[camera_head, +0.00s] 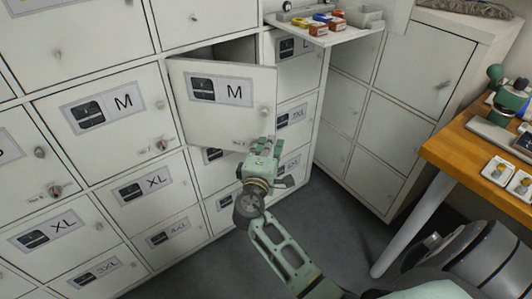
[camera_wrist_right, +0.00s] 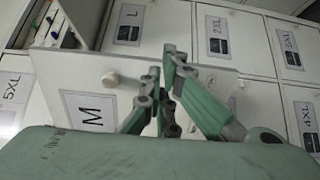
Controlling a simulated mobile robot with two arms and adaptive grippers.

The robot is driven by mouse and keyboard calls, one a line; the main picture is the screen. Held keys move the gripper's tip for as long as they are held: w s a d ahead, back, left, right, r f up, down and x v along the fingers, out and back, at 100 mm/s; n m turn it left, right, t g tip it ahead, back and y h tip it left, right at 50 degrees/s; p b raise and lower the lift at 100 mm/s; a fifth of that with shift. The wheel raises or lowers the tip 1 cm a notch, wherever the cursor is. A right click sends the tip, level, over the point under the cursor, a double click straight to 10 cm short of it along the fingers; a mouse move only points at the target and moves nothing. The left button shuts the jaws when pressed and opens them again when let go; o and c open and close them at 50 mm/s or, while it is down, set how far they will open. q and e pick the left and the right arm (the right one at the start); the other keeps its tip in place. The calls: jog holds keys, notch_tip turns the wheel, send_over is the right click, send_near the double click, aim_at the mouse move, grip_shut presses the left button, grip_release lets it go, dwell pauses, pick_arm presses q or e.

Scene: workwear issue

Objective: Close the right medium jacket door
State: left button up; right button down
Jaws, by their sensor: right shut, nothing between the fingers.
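The right medium jacket door (camera_head: 222,112) is white with an "M" label and stands partly open. A dark gap into its compartment (camera_head: 236,50) shows above it. Its small knob (camera_head: 265,112) is near its right edge. In the right wrist view the door (camera_wrist_right: 75,75) fills the middle left, with its knob (camera_wrist_right: 110,79) and "M" label showing. My right gripper (camera_head: 265,142) is at the door's lower right corner, with fingers shut and empty. In the right wrist view its fingertips (camera_wrist_right: 168,60) overlap the door panel; contact is unclear. My left gripper is not in view.
Another closed "M" door (camera_head: 125,135) is on the left, with XL and larger-size doors below. A pull-out shelf (camera_head: 330,38) with coloured items juts out above right. A wooden table (camera_head: 455,150) stands at right. The grey floor (camera_head: 335,230) between is clear.

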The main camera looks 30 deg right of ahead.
aim_at(275, 129)
jog(key=x, duration=0.3)
jog(key=shift+w+d+p, duration=0.25)
jog(key=shift+p, duration=0.05)
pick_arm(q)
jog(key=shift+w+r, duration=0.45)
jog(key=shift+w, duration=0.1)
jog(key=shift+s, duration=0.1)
pick_arm(e)
jog(key=shift+w+d, duration=0.1)
